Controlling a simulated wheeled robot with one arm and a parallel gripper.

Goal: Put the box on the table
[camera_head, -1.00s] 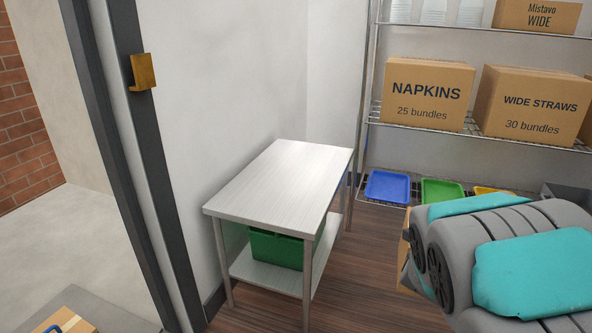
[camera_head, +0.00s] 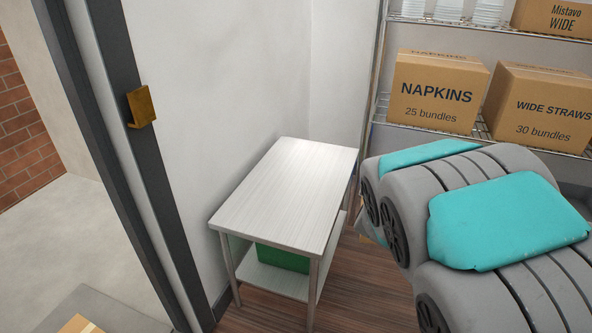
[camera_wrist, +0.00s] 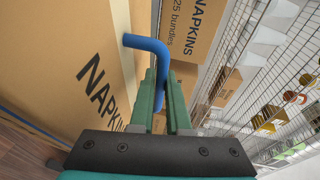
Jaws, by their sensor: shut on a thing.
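The table (camera_head: 285,200) is a pale-topped stand with a lower shelf against the wall. Its top is bare. In the wrist view, a large brown box marked NAPKINS (camera_wrist: 60,60) fills the left side, close to my gripper (camera_wrist: 166,100). My gripper's green fingers are shut on a bent blue handle (camera_wrist: 150,46) whose far end meets the box's face. In the head view my arm covers the gripper and nearly all of the held box. My arm is right of the table.
A green bin (camera_head: 282,257) sits on the table's lower shelf. A wire rack at the back right holds a napkins box (camera_head: 436,92) and a wide straws box (camera_head: 540,108). A dark door frame (camera_head: 150,170) stands at left. Another box (camera_head: 82,325) shows at bottom left.

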